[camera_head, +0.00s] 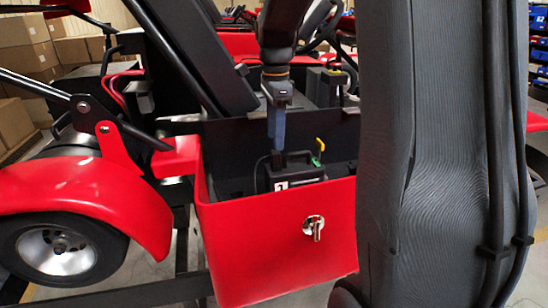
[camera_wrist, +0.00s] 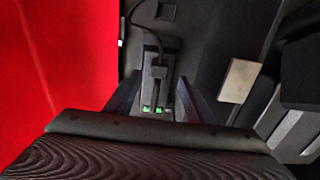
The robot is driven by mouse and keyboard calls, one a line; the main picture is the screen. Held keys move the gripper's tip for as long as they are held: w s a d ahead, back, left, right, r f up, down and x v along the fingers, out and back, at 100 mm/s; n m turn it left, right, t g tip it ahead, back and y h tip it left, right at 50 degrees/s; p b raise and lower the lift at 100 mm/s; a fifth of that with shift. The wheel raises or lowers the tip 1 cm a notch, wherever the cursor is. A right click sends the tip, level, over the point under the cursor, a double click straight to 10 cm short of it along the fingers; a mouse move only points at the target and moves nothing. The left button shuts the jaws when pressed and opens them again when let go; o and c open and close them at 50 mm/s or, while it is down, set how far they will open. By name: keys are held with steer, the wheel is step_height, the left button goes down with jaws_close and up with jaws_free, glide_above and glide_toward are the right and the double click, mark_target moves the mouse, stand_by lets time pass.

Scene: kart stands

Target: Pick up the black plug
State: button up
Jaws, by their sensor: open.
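A black plug (camera_wrist: 158,73) with a black cable looping from it shows in the wrist view, at the top of a dark case (camera_wrist: 172,55) with small green lights. In the head view, this case (camera_head: 296,178) appears to be the black unit with a white "1" label inside the red box; I cannot make out the plug there. My gripper (camera_head: 277,145) points down into the box, just above the unit. In the wrist view my gripper (camera_wrist: 160,80) is open, one finger to each side of the plug, with nothing visibly held. Finger contact cannot be told.
The red box (camera_head: 280,240) has a front wall with a metal latch (camera_head: 313,227); its red wall (camera_wrist: 60,60) fills the left of the wrist view. A yellow-green handle (camera_head: 319,150) stands behind the unit. A pale block (camera_wrist: 240,81) lies right of my fingers.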

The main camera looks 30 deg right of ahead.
mark_target(275, 152)
steer(key=shift+f+p, duration=0.7)
steer(key=shift+f, duration=1.6)
steer(key=c, duration=1.1)
